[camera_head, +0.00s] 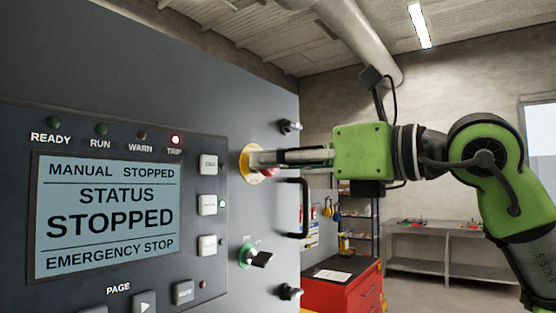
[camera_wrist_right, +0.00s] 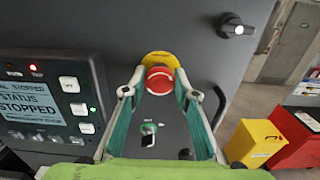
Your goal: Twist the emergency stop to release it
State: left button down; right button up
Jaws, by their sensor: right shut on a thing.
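The emergency stop is a red mushroom button (camera_wrist_right: 160,80) on a yellow round plate (camera_head: 249,164), on the dark panel front. My right gripper (camera_head: 262,158) comes in from the right and is shut on the red button, a finger on each side of it in the wrist view (camera_wrist_right: 159,84). In the head view the fingers hide most of the button. The display (camera_head: 105,218) reads MANUAL STOPPED, STATUS STOPPED, EMERGENCY STOP. The red TRIP lamp (camera_head: 176,140) is lit. My left gripper is not in view.
A red tool cabinet (camera_head: 345,285) and a grey workbench (camera_head: 430,245) stand behind. A yellow bin (camera_wrist_right: 254,142) stands right of the panel.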

jog(key=shift+w+d+m+b, duration=0.1)
jog(key=shift+m+b, duration=2.4)
jog(key=shift+m, duration=1.3)
jog(key=o, duration=1.1)
jog(key=shift+d, duration=0.1)
jog(key=v, duration=1.2)
